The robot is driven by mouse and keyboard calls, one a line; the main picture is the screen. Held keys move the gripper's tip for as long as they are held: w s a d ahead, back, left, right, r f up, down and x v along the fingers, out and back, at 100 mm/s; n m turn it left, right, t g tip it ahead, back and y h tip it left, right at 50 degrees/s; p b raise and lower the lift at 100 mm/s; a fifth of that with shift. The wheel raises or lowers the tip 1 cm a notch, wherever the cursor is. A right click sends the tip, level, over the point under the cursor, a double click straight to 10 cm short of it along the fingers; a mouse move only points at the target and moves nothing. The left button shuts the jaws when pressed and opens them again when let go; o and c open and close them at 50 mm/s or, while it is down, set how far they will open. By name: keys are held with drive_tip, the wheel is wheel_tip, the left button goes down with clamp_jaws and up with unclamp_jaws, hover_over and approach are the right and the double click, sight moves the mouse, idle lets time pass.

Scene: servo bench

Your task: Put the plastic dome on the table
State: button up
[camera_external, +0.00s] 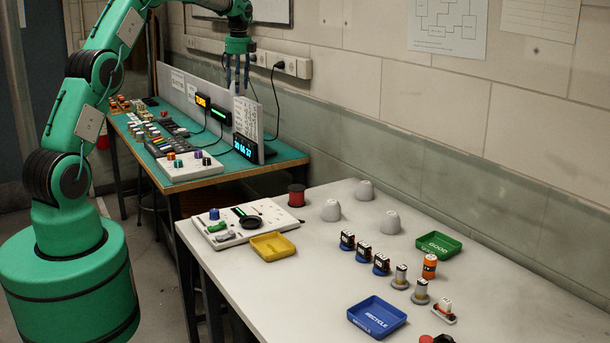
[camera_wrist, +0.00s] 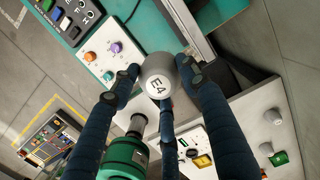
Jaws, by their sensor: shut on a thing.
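My gripper (camera_external: 238,84) is high above the right end of the green-topped bench, in the upper part of the external view. In the wrist view its dark fingers are shut around a grey plastic dome (camera_wrist: 157,80) marked "E4". I cannot make out this dome in the external view. The white table (camera_external: 290,275) is at the lower right, clear of my gripper. Three similar grey domes, a near one (camera_external: 330,211), a back one (camera_external: 364,191) and a right one (camera_external: 390,224), stand on it.
The white table bears a control panel (camera_external: 225,228), yellow tray (camera_external: 272,247), green tray (camera_external: 438,245), blue tray (camera_external: 376,316), red spool (camera_external: 296,195) and several small parts. The green-topped bench (camera_external: 205,176) has an upright panel (camera_external: 248,120) and displays. Bare tabletop shows left of the blue tray.

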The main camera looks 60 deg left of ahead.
drive_tip(key=s+a+n, duration=0.1)
drive_tip(key=s+a, duration=0.1)
drive_tip(key=a, duration=0.4)
wheel_tip(320, 180, down, 19)
drive_tip(key=shift+s+r, duration=0.15)
drive_tip(key=shift+a+f+b, duration=0.1)
drive_tip(key=shift+f+b, duration=0.8)
drive_tip(key=shift+f, duration=2.2)
drive_tip(key=shift+f+b, duration=0.45)
drive_tip(key=shift+f, duration=1.45)
drive_tip(key=o, duration=1.1)
drive_tip(key=shift+f, duration=0.1)
